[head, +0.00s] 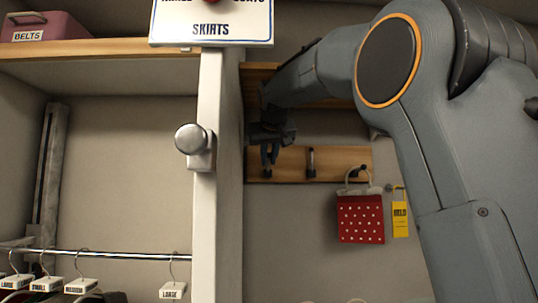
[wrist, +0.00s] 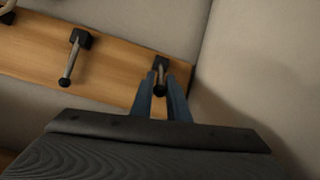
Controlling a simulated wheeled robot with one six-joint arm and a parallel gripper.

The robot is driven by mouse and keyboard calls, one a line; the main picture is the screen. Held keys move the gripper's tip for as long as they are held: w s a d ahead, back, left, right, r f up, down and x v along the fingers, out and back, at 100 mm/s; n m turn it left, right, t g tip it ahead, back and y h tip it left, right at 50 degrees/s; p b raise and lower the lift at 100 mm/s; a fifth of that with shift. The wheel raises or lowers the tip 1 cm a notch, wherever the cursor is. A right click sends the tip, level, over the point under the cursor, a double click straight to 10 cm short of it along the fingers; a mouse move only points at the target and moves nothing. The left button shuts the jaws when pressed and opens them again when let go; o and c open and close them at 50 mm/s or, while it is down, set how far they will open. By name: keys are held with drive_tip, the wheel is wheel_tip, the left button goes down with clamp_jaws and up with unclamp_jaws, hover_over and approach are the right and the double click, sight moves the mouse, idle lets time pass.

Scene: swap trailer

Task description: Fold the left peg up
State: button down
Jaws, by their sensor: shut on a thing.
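A wooden peg board (head: 335,155) with dark pegs is mounted on the back wall right of the white post. My gripper (head: 270,155) is at the board's left end, at the left peg. In the wrist view the left peg (wrist: 160,76) stands between the two blue-grey fingers of my gripper (wrist: 161,98), which are shut on it. How far this peg is folded is hard to tell. The middle peg (head: 311,162) is bare and also shows in the wrist view (wrist: 72,58). The right peg (head: 357,172) carries a bag.
A red dotted bag (head: 361,218) hangs from the right peg, beside a yellow tag (head: 400,218). The white post (head: 208,230) with a round knob (head: 190,139) stands close left of my gripper. A rail with hangers (head: 110,254) is further left.

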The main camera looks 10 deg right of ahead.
idle(0.3)
drive_tip(key=c, duration=1.9)
unclamp_jaws()
drive_tip(key=shift+o, duration=0.2)
drive_tip(key=shift+b+v, duration=1.05)
drive_tip(key=shift+v, duration=2.85)
